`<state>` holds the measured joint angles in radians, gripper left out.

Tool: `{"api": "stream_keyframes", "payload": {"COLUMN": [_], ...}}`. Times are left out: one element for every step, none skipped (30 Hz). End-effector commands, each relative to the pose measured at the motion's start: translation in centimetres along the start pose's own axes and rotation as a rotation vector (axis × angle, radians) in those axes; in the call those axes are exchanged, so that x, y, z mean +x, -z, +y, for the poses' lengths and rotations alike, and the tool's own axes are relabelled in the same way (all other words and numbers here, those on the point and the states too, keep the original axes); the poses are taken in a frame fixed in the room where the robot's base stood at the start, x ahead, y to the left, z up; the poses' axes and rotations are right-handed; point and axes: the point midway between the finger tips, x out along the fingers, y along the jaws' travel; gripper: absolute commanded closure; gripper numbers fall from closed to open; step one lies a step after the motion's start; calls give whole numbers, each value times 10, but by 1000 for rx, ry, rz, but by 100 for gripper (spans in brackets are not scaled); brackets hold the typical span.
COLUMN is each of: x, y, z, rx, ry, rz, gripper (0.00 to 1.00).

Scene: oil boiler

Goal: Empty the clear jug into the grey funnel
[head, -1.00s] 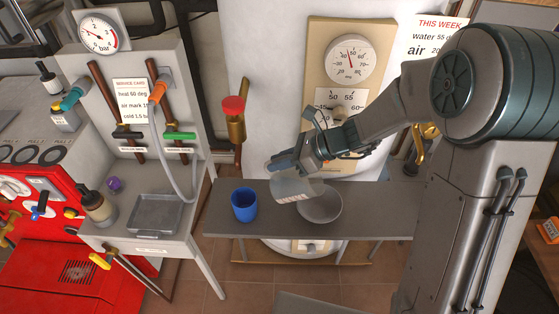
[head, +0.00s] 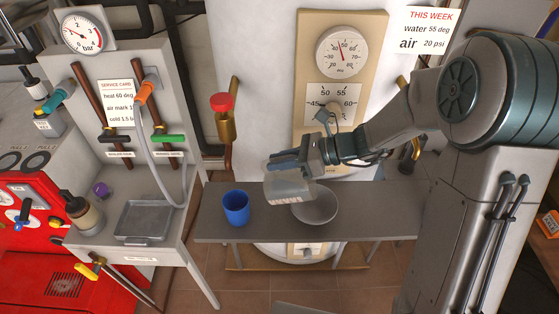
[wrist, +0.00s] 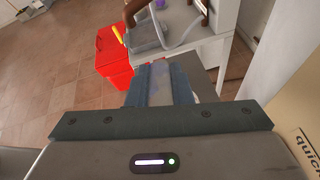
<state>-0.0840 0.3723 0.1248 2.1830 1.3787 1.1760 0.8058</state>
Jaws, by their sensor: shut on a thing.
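The clear jug (head: 288,190) is held by my gripper (head: 290,163) above the grey shelf. It looks tilted and overlaps the left rim of a round grey bowl-shaped vessel (head: 316,208), which appears to be the grey funnel. I cannot tell how much the jug holds or whether anything is flowing out. In the wrist view my gripper's fingers (wrist: 160,85) are close together with a pale, see-through surface between them; the rest of the jug is hidden there.
A blue cup (head: 236,208) stands on the grey shelf (head: 380,215) left of the funnel. A brass valve with a red cap (head: 222,103) rises behind it. A grey tray (head: 147,221) is on the side table. The shelf's right part is clear.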

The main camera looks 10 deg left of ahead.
Motion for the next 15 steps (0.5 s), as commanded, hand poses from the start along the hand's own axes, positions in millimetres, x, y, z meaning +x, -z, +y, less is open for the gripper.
{"api": "stream_keyframes", "payload": {"x": [0,0,0,0,0,0,0,-1,-2,-2,-3,-4,-6,-7,-8], "y": [0,0,0,0,0,0,1,2,3,3,4,5,6,6,7], "z": [0,0,0,0,0,0,0,-1,-1,-1,-1,-2,-2,-2,-2], "rx": [0,0,0,0,0,0,1,1,2,2,3,3,3,3,2], "ry": [0,0,0,0,0,0,-1,-1,-2,-4,-5,-6,-8,-10,-12], "rz": [0,0,0,0,-1,-3,-6,-10,-18,-26,-35,-47,-58,-70,-84], "gripper": [100,100,100,100,100,100,100,100,100,100,100,100,100,100,100]}}
